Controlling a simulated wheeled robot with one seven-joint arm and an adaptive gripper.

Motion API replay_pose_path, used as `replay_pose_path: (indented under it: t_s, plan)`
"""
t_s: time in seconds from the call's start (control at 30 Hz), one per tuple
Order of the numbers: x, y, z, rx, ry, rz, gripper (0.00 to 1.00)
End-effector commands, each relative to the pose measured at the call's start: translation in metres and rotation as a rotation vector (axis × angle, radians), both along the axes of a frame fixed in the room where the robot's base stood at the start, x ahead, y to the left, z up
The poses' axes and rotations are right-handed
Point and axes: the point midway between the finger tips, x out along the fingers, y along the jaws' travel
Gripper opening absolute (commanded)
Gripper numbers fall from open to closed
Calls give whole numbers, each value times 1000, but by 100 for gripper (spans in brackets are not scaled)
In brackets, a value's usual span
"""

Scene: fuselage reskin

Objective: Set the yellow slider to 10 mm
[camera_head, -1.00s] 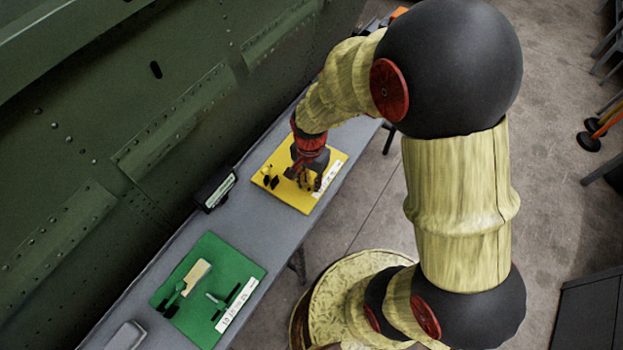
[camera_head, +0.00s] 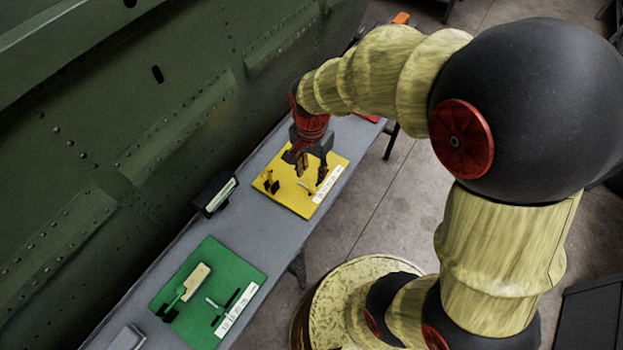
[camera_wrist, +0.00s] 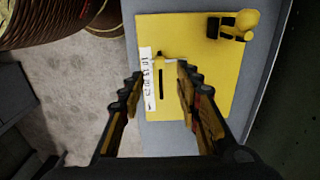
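The yellow board (camera_head: 290,203) lies on the grey bench and carries a white number scale, a dark slot and a small slider. In the wrist view the slot (camera_wrist: 161,84) runs beside the scale (camera_wrist: 147,78). The yellow slider (camera_wrist: 165,60) sits near the slot's upper end there. The scale numbers are too small to read surely. My gripper (camera_head: 312,166) is above the board, its fingers apart and empty. In the wrist view my gripper (camera_wrist: 160,78) has one finger on each side of the slot, with no visible contact with the slider.
A yellow-knobbed fitting (camera_wrist: 243,22) stands on the same board, at upper right in the wrist view. A dark box with a pale label (camera_head: 215,194) stands beside the board. A green board (camera_head: 185,272) lies nearer, lower left. The green fuselage wall (camera_head: 100,130) borders the bench.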

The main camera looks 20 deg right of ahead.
Motion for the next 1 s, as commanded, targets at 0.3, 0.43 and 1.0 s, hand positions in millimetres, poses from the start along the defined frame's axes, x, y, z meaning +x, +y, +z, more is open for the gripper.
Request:
replay_pose_path:
  t_s: [0.3, 0.43, 1.0]
  plan:
    - [0, 0, 32, 0, 0, 0, 33]
    - [-1, 0, 34, 0, 1, 0, 33]
    - [-1, 0, 34, 0, 1, 61, 33]
